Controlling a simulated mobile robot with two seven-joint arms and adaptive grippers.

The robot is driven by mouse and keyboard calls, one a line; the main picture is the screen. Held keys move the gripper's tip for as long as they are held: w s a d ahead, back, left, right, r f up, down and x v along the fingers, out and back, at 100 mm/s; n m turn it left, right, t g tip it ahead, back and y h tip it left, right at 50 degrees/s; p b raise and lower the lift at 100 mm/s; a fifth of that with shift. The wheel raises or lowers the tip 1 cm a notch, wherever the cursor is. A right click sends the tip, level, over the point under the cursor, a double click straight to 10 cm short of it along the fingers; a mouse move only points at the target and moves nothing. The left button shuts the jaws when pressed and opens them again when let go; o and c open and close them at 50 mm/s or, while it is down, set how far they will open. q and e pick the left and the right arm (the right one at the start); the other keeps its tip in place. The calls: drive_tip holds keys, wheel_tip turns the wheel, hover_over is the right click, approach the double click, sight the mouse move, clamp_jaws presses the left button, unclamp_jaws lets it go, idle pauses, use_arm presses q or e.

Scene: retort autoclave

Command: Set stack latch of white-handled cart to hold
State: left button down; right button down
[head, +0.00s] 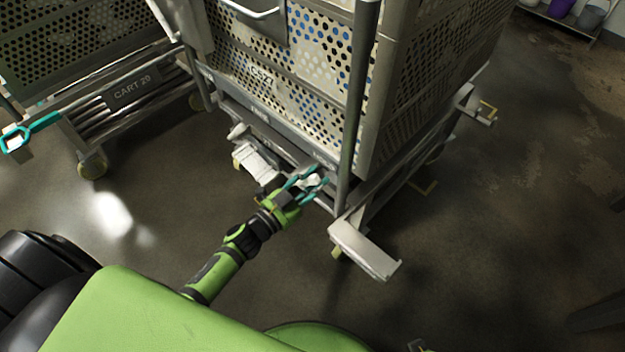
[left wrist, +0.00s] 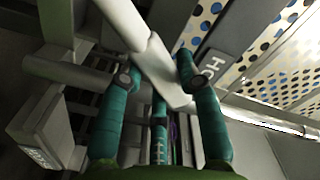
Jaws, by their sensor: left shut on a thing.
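The white-handled cart (head: 262,118) stands in the middle of the head view, with a perforated basket on a grey frame. Its white latch lever (head: 313,180) sits low at the front, partly hidden by my gripper. My left gripper (head: 308,182) is shut on this lever. In the left wrist view, the teal fingers (left wrist: 158,75) flank the pale lever (left wrist: 150,58), which runs diagonally between them. A dark plate with letters that seem to begin "HO" (left wrist: 216,66) is beside the right finger. The lever's exact setting is unclear. My right gripper is not in view.
Another cart, marked CART 20 (head: 132,91), stands at left with a teal handle (head: 38,129). A white pedal-like plate (head: 363,250) juts from the middle cart's near corner. Another pale plate (left wrist: 42,150) shows in the wrist view. The floor (head: 500,210) at right is mostly clear.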

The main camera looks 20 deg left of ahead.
use_arm(q)
drive_tip(key=c, duration=0.8)
unclamp_jaws()
drive_tip(key=shift+d, duration=0.15)
drive_tip(key=shift+c, duration=0.2)
drive_tip(key=shift+s+f, duration=0.1)
drive_tip(key=shift+s, duration=0.05)
drive_tip(key=v, duration=1.2)
